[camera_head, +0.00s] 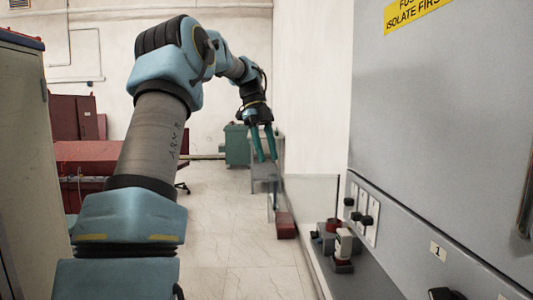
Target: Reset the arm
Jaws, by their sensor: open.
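My arm rises from the lower left of the head view, bends at the top and reaches forward to the right. My gripper (264,158) hangs at its end, with two teal fingers pointing down and apart. Nothing shows between the fingers. In the picture it lies in front of a grey stand and a green box near the far wall. How far it is from them is hard to tell.
A grey cabinet (440,130) with a yellow sign (412,10) fills the right side. Small devices (340,246) sit on a ledge at its foot, by a clear panel (312,200). A red box (286,225) lies on the floor. Red cabinets (85,155) stand left. The middle floor (225,230) is clear.

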